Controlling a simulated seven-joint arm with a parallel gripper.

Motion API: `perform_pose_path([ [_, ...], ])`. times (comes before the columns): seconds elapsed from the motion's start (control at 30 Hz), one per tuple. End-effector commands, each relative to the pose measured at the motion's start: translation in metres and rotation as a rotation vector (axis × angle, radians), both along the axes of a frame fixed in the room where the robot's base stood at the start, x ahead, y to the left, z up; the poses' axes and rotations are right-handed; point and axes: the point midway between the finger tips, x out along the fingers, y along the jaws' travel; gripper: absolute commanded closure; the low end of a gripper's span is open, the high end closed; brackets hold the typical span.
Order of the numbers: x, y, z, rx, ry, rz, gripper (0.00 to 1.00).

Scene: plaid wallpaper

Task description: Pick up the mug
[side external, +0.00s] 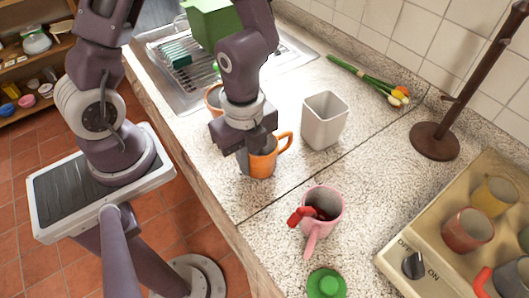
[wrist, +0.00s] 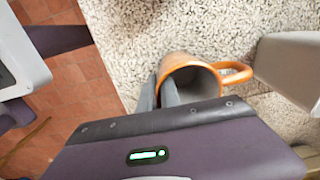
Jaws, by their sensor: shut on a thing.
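An orange mug (side external: 264,165) stands upright at the counter's middle, with its handle to the right. I cannot tell if it rests on the counter or hangs just above it. My gripper (side external: 247,152) is over the mug's left side, pointing down, shut on its wall. In the wrist view the orange mug (wrist: 190,62) shows its rim and grey inside, with the handle to the right. There my gripper's fingers (wrist: 158,94) straddle the near left part of the rim, one inside and one outside.
A white square container (side external: 324,121) stands close to the right of the mug. An orange-rimmed vessel (side external: 213,98) is partly hidden behind my gripper. A pink mug (side external: 322,207) holding something red is nearer the front. A brown stand (side external: 435,141) and stove (side external: 405,246) with several mugs are right.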

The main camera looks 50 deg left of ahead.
Motion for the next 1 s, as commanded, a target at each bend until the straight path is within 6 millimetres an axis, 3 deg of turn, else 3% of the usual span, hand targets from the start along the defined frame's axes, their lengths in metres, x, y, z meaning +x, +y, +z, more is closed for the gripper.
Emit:
perform_pose_path([
  [0.77, -0.003, 0.001, 0.000, 0.003, 0.008, 0.000, 1.00],
  [0.87, -0.001, 0.001, 0.006, 0.002, 0.004, 0.004, 1.00],
  [1.0, 0.001, 0.001, 0.036, 0.000, -0.004, 0.010, 1.00],
])
